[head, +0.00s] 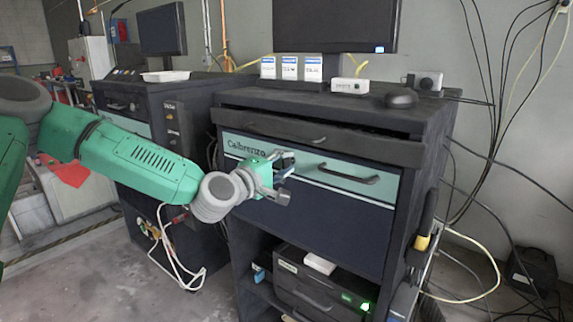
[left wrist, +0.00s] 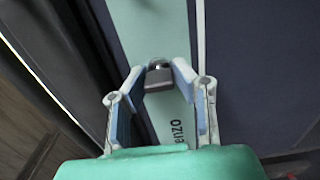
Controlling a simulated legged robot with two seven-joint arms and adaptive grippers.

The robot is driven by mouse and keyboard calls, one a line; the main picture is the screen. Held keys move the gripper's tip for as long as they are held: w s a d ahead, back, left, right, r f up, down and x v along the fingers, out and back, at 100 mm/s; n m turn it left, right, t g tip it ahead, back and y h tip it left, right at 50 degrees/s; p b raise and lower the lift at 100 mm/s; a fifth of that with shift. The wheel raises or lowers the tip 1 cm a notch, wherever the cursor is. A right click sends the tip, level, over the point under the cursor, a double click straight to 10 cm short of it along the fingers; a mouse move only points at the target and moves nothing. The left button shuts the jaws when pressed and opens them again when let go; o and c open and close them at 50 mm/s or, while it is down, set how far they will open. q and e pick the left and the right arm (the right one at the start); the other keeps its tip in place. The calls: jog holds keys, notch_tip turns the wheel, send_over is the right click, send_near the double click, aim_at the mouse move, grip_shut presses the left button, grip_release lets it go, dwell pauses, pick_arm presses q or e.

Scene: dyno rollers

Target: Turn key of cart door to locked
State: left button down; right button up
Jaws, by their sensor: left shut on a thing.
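The dark cart (head: 330,220) stands in the middle of the head view. Its door front has a teal strip with lettering (head: 240,147) and a black handle (head: 347,173), above a dark blue panel (head: 345,225). My left gripper (head: 285,178) is at the teal strip, left of the handle. In the left wrist view my left gripper (left wrist: 160,71) is shut on a small dark grey key piece (left wrist: 159,78), in front of the teal strip (left wrist: 150,35). In the head view the fingers hide the key. I cannot tell its lock position. My right gripper is not in view.
A drawer edge (head: 320,138) juts out just above the gripper. A monitor (head: 335,25), small boxes (head: 290,68) and a black mouse (head: 401,98) are on the cart top. A second dark cart (head: 165,120) stands left. Cables hang at the right.

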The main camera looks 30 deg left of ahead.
pick_arm(q)
jog(key=c, duration=1.3)
grip_release()
jog(key=shift+a+f, duration=0.15)
jog(key=shift+a, duration=0.15)
jog(key=s, duration=0.8)
jog(key=s+a, duration=0.1)
jog(key=s, duration=0.3)
jog(key=shift+f, duration=0.1)
jog(key=shift+w+a, duration=0.1)
